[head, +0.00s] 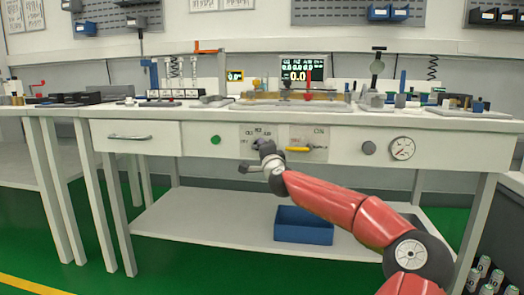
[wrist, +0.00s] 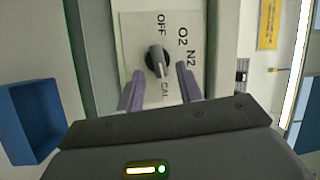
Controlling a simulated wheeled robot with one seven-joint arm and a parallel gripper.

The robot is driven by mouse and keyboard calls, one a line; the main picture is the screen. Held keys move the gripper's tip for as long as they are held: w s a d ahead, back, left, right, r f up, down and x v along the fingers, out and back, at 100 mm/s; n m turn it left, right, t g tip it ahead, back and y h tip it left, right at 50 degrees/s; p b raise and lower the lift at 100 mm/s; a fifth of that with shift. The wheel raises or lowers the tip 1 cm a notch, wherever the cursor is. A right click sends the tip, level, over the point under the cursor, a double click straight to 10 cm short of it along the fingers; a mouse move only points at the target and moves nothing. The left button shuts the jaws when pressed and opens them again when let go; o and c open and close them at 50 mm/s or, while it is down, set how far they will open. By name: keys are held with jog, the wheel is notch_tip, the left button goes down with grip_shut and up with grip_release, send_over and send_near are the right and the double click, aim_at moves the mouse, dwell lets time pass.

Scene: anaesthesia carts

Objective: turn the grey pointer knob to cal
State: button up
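The grey pointer knob (wrist: 157,60) sits on a black round base on a pale label plate (wrist: 136,35). The grey bar lies nearly along the OFF–CAL line; I cannot tell which end is the pointing end. My gripper (wrist: 160,84) is open and empty, its two purple fingers apart, with the knob seen between and just beyond their tips. In the head view my gripper (head: 262,150) is in front of the plate and hides part of the knob.
A yellow lever (head: 299,149) is on the plate to the right, then a grey round knob (head: 368,148) and a gauge (head: 402,148). A green button (head: 215,140) and a drawer (head: 137,137) are to the left. A blue bin (head: 303,226) stands on the lower shelf.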

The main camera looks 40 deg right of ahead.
jog(key=v, duration=0.6)
jog(key=shift+s+a, duration=0.25)
jog(key=shift+s, duration=0.15)
